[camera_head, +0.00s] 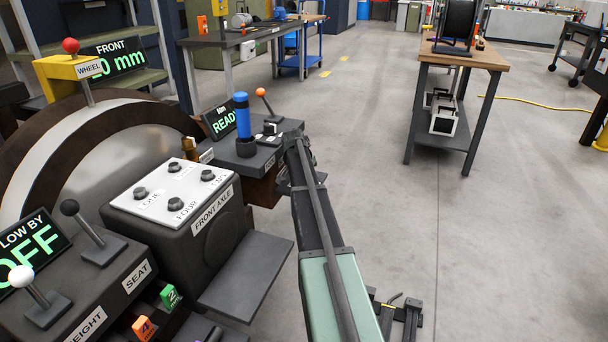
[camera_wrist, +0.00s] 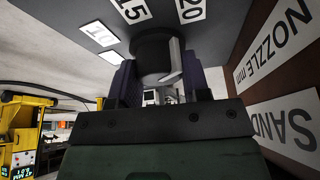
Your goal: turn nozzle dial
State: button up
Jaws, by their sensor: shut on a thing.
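The nozzle dial (camera_wrist: 152,52) is a round black knob with a pale grey bar on its right side, at the upper middle of the wrist view. White number plates 10 (camera_wrist: 99,34), 15 (camera_wrist: 131,10) and 20 (camera_wrist: 190,9) lie around it on a dark panel. My gripper (camera_wrist: 160,72) is shut on the dial, with one dark finger on each side of it. Which number the bar points at is not clear. In the head view my arm reaches up to the console's right end, and the dial and fingertips are hidden there.
Brown wall with NOZZLE mm (camera_wrist: 277,42) and SAND (camera_wrist: 290,124) labels stands close on the gripper's right. Near my arm are a READY display (camera_head: 221,118), a blue-handled lever (camera_head: 243,118) and an orange-knobbed lever (camera_head: 261,93).

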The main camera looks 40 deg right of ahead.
jog(key=o, duration=0.9)
jog(key=shift+o, duration=0.2)
jog(key=p+v, duration=1)
jog(key=shift+a+r, duration=0.25)
jog(key=shift+r, duration=0.1)
jog(key=shift+s, duration=0.1)
